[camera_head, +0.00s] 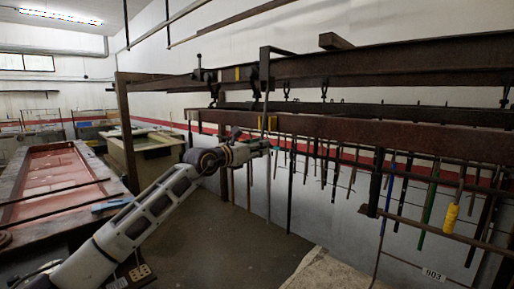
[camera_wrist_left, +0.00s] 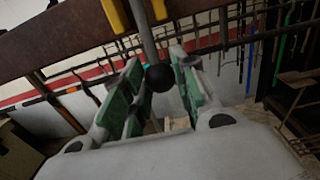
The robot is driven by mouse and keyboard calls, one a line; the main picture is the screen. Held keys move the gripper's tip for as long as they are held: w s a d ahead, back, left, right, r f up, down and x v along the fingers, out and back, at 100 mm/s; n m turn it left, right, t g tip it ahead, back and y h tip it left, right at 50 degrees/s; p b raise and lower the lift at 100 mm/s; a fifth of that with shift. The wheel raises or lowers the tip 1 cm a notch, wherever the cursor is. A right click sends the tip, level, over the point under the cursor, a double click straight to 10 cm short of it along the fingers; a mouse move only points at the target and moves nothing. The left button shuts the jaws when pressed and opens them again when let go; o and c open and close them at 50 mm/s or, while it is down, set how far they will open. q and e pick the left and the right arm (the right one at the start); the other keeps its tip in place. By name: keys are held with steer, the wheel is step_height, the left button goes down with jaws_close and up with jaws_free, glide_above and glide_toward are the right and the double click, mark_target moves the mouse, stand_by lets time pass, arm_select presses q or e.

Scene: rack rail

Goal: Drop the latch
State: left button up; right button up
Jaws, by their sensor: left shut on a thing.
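My left gripper (camera_head: 266,148) reaches up from the lower left to just under the rusty rail. In the left wrist view its green-padded fingers (camera_wrist_left: 155,85) are closed around a grey rod with a black ball knob (camera_wrist_left: 161,78), which I take to be the latch. The rod runs up between two yellow guide pieces (camera_wrist_left: 116,14). In the head view the yellow guide (camera_head: 268,123) is on the rail face, with a dark bent bar (camera_head: 265,75) rising above it. The gripper hides the knob there. My right gripper is not in view.
The rusty rail (camera_head: 350,129) runs across the right half, below a dark upper beam (camera_head: 400,62). Several rods and tools hang from the rack, including one with a yellow handle (camera_head: 450,217). A red-topped bench (camera_head: 62,168) stands left. The floor (camera_head: 235,245) below is clear.

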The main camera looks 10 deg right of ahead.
arm_select(q)
steer(key=p+x, duration=0.1)
steer(key=x, duration=0.2)
steer(key=shift+w+d+f, duration=0.1)
steer(key=shift+w+d, duration=0.05)
steer(key=shift+d, duration=0.15)
stand_by(0.3)
steer(key=o, duration=0.9)
steer(key=shift+w+d+f, duration=0.1)
steer(key=shift+w+d, duration=0.05)
steer(key=shift+o, duration=0.2)
steer(key=shift+b+v, duration=0.6)
steer(key=shift+v, duration=0.9)
steer(key=shift+b+v, duration=1.5)
steer(key=shift+v, duration=0.6)
